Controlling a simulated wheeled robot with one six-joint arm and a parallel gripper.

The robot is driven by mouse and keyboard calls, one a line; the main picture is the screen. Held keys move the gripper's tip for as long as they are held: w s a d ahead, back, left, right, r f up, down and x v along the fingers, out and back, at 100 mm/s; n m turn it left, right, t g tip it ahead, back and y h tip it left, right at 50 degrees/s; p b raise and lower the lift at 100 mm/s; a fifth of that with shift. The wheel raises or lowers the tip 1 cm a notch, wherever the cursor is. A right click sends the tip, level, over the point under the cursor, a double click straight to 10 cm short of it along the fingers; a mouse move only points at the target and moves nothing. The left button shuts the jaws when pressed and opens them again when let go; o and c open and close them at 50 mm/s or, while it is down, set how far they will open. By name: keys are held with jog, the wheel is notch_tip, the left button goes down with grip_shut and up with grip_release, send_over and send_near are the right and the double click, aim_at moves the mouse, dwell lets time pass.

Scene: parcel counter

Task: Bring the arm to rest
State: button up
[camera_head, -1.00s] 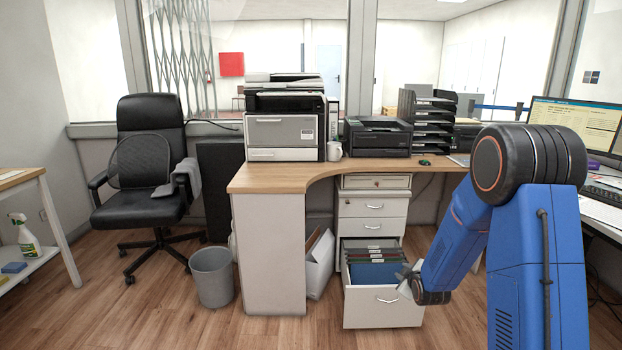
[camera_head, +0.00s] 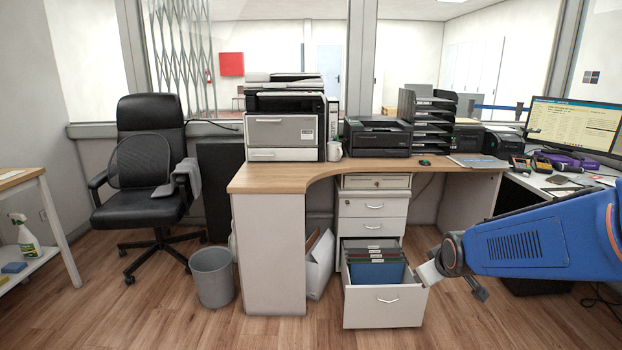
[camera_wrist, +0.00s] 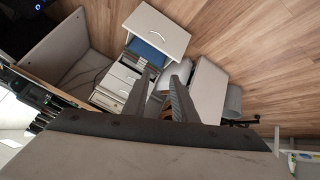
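My blue arm (camera_head: 540,243) stretches in from the right edge in the head view, with its wrist low beside the open file drawer (camera_head: 385,308). My gripper (camera_wrist: 161,78) shows in the wrist view with its two fingers apart and nothing seen between them. In the head view its end lies by the drawer's right side; the fingers are hard to make out there, and I cannot tell whether it touches the drawer. The bottom drawer is pulled out, with several hanging folders (camera_head: 376,270) in it. It also shows in the wrist view (camera_wrist: 160,27).
The wooden counter (camera_head: 290,178) carries a printer (camera_head: 285,135), a mug (camera_head: 334,151) and letter trays (camera_head: 428,124). A grey bin (camera_head: 212,277) and black chair (camera_head: 150,180) stand left. A desk with a monitor (camera_head: 575,127) stands right. The floor in front is clear.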

jog(key=s+a+r+m+g, duration=0.1)
jog(key=s+r+m, duration=0.1)
jog(key=s, duration=1.2)
jog(key=s+a+r+m+g, duration=0.1)
jog(key=s+r+m+g, duration=0.1)
jog(key=s, duration=1.2)
jog(key=shift+s+m+g, duration=0.3)
jog(key=shift+s+m, duration=0.1)
jog(key=shift+w, duration=0.1)
